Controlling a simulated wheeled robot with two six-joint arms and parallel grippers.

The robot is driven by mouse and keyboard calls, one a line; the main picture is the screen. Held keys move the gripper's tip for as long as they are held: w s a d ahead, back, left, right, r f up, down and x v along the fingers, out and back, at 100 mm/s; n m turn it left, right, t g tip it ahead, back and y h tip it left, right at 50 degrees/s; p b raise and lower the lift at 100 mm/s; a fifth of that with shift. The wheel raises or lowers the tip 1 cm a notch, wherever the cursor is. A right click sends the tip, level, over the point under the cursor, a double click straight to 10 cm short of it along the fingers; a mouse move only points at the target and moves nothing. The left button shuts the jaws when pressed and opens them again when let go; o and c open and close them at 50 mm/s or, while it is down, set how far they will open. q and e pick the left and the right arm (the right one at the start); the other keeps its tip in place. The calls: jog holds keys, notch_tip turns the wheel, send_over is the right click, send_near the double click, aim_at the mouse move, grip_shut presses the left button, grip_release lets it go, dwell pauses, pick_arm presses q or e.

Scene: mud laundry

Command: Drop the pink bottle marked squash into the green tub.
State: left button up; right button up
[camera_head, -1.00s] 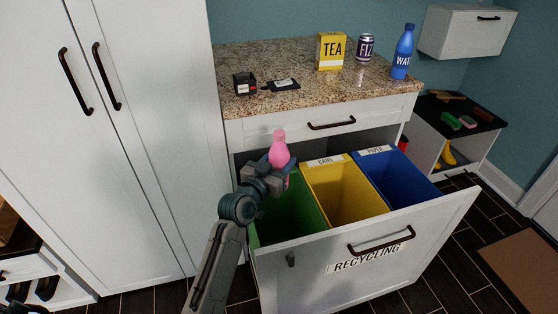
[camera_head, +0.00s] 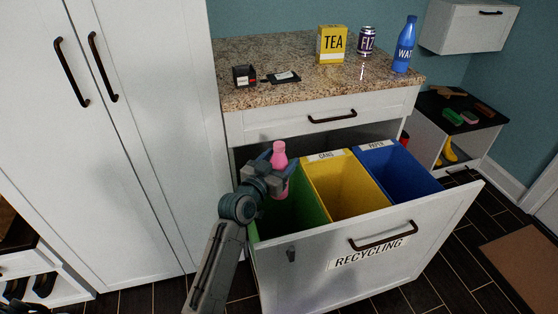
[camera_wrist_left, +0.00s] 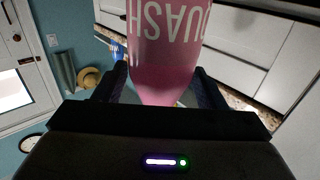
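The pink bottle (camera_head: 279,156) is upright over the green tub (camera_head: 293,216), its lower part in or just above the tub's opening. My left gripper (camera_head: 272,175) is shut on the bottle around its middle. In the left wrist view the pink bottle (camera_wrist_left: 165,50) fills the space between the two dark fingers, with the letters "UASH" readable upside down. The green tub is the leftmost in the open recycling drawer (camera_head: 440,222), and my arm hides part of it. My right gripper is not in view.
A yellow tub (camera_head: 340,190) marked cans and a blue tub (camera_head: 398,175) marked paper stand to the right of the green one. The granite counter (camera_head: 290,50) behind holds a tea box (camera_head: 331,45), a purple can (camera_head: 366,41) and a blue water bottle (camera_head: 404,45). A tall white cabinet (camera_head: 130,150) stands left.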

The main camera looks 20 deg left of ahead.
pick_arm(q)
jog(key=shift+o, duration=0.6)
jog(key=shift+s, duration=0.3)
jog(key=v, duration=1)
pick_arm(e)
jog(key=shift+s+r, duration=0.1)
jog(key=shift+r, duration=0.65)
pick_arm(q)
jog(key=shift+s, duration=0.1)
